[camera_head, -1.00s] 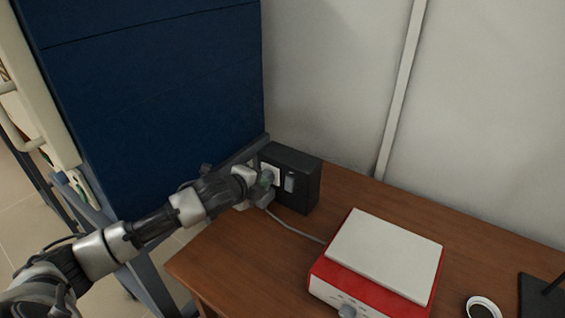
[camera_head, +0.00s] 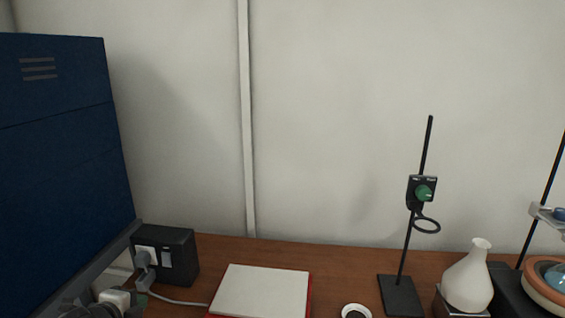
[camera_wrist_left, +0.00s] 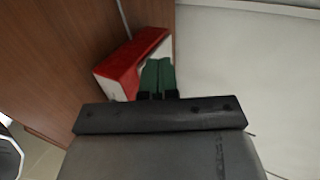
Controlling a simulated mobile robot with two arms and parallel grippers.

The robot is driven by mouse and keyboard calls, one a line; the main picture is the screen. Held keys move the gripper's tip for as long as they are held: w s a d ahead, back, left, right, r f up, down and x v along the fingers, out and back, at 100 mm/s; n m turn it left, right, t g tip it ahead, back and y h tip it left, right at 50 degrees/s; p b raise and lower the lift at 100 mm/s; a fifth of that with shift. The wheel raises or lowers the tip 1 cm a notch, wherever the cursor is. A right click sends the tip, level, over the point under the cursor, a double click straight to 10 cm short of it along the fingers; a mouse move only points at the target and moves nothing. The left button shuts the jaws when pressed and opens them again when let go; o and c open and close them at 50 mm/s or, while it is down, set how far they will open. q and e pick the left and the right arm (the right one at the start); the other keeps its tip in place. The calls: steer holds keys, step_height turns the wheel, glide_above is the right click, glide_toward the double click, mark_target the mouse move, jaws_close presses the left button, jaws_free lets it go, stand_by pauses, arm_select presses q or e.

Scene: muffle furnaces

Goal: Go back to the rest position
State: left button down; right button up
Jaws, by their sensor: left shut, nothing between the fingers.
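My left gripper shows in the left wrist view (camera_wrist_left: 157,68) as two green fingertips held together, with nothing between them. The red and white hotplate device lies beyond the fingertips there. A grey plug (camera_head: 143,261) sits at the socket box's front, with a cable running right. My right gripper is out of view.
The white-topped red device (camera_head: 262,290) stands on the wooden table (camera_head: 225,246). A blue cabinet (camera_head: 60,150) rises at the left. A black ring stand (camera_head: 403,295), a white flask (camera_head: 468,278) and a small round dish (camera_head: 356,311) are to the right.

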arm_select(q)
steer(key=s+d+f+n+g, duration=0.3)
steer(key=s+d+f+n, duration=0.55)
steer(key=s, duration=0.45)
steer(key=s+d+f+n+g+y, duration=0.1)
steer(key=s+d+n+g, duration=0.3)
steer(key=s, duration=0.6)
steer(key=s+a+f+n+g+y, duration=0.15)
steer(key=s+n, duration=0.35)
steer(key=s, duration=0.5)
step_height(320, 180, down, 24)
steer(key=g, duration=0.1)
steer(key=s+a+f+g, duration=0.1)
steer(key=s+a+f, duration=0.1)
steer(key=s+f, duration=1.4)
step_height(320, 180, down, 3)
steer(key=shift+s+a+r+g+h, duration=0.15)
steer(key=shift+r+g+h, duration=0.05)
steer(key=shift+g+h, duration=0.15)
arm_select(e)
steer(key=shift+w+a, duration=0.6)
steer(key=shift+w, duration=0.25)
arm_select(q)
steer(key=c, duration=1.8)
jaws_free()
steer(key=shift+c, duration=0.2)
